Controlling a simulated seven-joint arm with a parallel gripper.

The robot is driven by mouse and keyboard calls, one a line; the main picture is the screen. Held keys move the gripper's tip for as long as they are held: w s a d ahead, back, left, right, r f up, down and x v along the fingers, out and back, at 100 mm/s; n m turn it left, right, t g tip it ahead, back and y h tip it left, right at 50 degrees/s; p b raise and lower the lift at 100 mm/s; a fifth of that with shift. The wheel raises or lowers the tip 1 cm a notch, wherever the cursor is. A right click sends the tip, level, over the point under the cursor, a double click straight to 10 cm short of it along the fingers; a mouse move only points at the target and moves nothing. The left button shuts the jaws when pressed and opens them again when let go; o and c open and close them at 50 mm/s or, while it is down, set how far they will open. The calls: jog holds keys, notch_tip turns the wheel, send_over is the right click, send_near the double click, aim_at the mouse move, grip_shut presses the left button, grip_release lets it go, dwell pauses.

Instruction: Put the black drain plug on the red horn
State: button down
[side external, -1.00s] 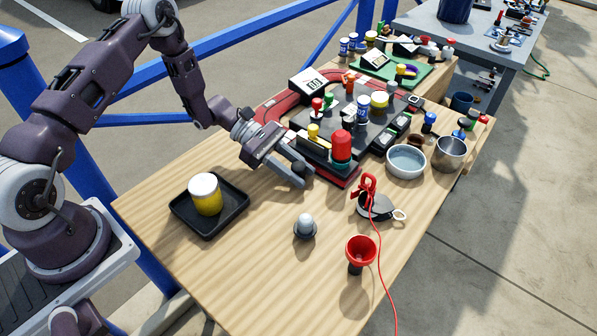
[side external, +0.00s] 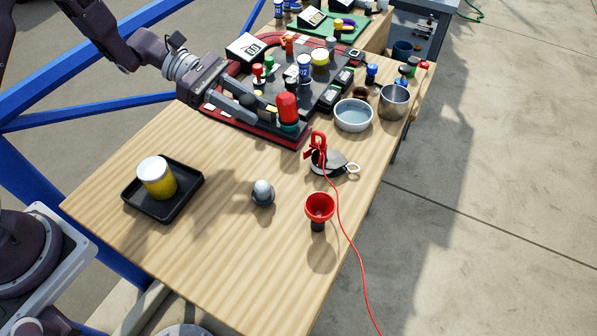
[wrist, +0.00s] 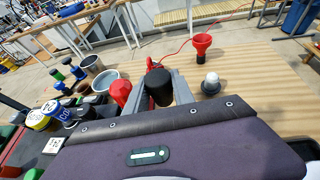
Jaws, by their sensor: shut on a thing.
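The red horn (side external: 319,207) stands upright on the wooden table, its wide red mouth up and a black base below. It also shows in the wrist view (wrist: 202,42), with its mouth empty. My gripper (side external: 262,112) is over the near edge of the crowded board, well behind and left of the horn. In the wrist view its fingers (wrist: 157,88) are shut on the black drain plug (wrist: 158,80), a dark rounded piece. In the side view the plug (side external: 247,100) is partly hidden by a finger.
A red-capped piece (side external: 287,107) stands close beside my fingers.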

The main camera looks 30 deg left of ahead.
jog(key=s+d+r+m+g, duration=0.2)
jog(key=d, duration=0.4)
jog(key=s+d+r+m+g, duration=0.1)
jog(key=s+d+r+g, duration=0.1)
jog(key=d, duration=0.3)
notch_tip(320, 180, up, 4)
jog(key=f+m+g+y, duration=0.1)
jog(key=m+g, duration=0.2)
send_over(320, 204)
notch_tip(320, 204, down, 8)
jog(key=shift+f, duration=0.6)
jog(key=shift+f, duration=0.1)
jog(key=c, duration=1.1)
grip_release()
